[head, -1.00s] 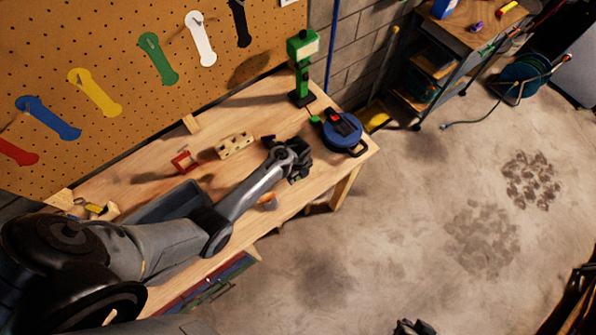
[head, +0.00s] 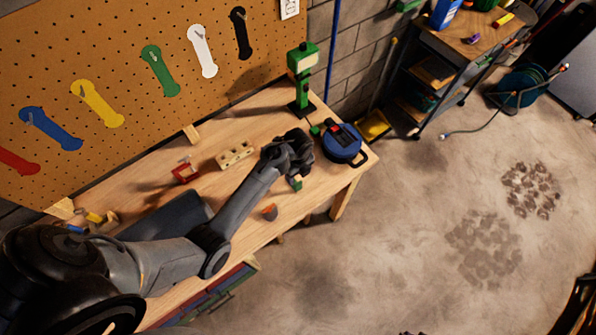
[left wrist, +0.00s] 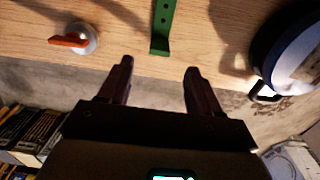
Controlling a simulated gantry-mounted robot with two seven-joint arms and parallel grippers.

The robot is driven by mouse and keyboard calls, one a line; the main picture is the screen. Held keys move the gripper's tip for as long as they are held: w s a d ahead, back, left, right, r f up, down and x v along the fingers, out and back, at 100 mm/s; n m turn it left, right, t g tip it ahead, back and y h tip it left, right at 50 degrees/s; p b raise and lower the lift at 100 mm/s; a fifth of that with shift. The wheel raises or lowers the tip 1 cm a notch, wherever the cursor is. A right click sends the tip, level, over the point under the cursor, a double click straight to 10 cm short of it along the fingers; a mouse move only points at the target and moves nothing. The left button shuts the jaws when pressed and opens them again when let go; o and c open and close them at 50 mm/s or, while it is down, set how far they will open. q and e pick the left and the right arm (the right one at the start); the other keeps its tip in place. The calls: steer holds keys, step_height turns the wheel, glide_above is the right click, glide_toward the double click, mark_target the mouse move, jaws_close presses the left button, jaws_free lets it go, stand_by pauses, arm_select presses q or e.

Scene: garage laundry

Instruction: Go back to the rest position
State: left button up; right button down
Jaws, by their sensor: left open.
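My left gripper (head: 297,160) is over the right part of the wooden workbench (head: 228,198), beside a round blue device (head: 342,142). In the left wrist view the two dark fingers (left wrist: 158,78) are spread apart with nothing between them. A green strip with holes (left wrist: 163,28) lies on the bench just beyond the fingertips, apart from them. Its end shows below the gripper in the head view (head: 297,184). My right gripper is not in view.
A green post-like tool (head: 302,75) stands at the bench's back right. A wooden block with holes (head: 235,154), a red frame (head: 185,172) and an orange-topped piece (head: 269,212) are on the bench. A cart (head: 450,65) stands farther right. The concrete floor (head: 400,240) is mostly clear.

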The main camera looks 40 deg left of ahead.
arm_select(q)
steer(key=shift+r, duration=0.45)
steer(key=shift+s, duration=0.1)
